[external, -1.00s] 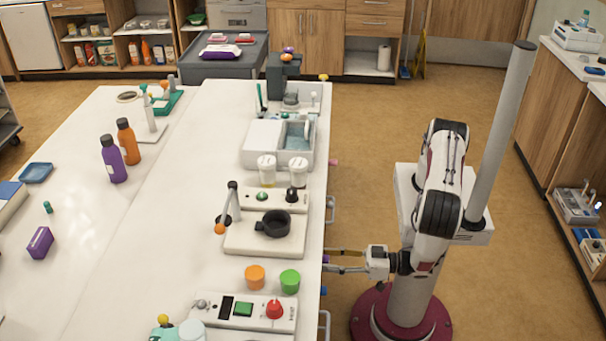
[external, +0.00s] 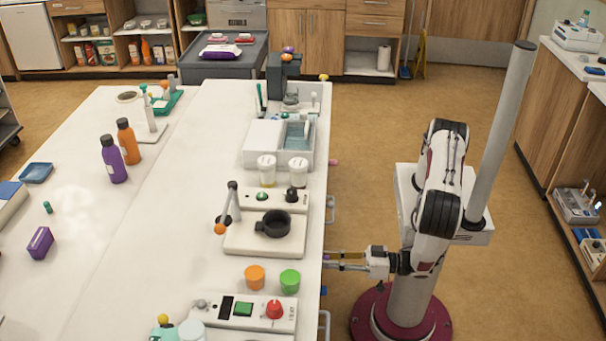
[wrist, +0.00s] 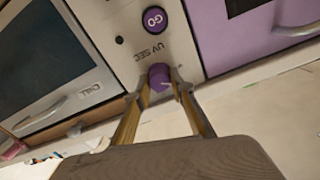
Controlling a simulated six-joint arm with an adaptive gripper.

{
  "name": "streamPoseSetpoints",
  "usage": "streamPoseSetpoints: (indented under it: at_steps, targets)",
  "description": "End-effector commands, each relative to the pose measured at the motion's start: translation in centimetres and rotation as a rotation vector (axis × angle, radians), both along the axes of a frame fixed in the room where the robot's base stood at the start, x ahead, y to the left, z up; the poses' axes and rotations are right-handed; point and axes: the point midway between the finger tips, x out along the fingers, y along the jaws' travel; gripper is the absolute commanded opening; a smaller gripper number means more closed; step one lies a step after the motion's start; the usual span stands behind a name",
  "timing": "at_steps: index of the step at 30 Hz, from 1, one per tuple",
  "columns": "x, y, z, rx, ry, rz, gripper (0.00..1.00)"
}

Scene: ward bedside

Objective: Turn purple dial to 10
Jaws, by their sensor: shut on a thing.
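The purple dial (wrist: 160,77) sits on a pale front panel under the words "UV SEC" in the wrist view. A light pointer line shows on its face; I cannot read any number at it. My gripper (wrist: 160,87) is shut on the dial, one fingertip on each side of it. In the external view my gripper (external: 338,260) reaches to the right side of the long white bench, and the dial itself is hidden there.
A round purple "GO" button (wrist: 153,19) is above the dial. A dark-windowed door (wrist: 50,65) lies to the left and a purple panel with a handle (wrist: 250,30) to the right. The bench top (external: 160,240) holds bottles, cups and devices above my gripper.

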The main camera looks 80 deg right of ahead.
Motion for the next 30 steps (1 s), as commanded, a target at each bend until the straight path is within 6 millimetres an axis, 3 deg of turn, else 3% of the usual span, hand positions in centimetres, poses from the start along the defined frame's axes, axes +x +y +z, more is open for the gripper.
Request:
streamPoseSetpoints:
  at_steps: [18,30]
  targets:
    - [0.04,-0.07,-0.04,0.418,0.0,0.0,0.01]
    - [0.05,-0.09,-0.05,0.554,-0.001,0.0,0.01]
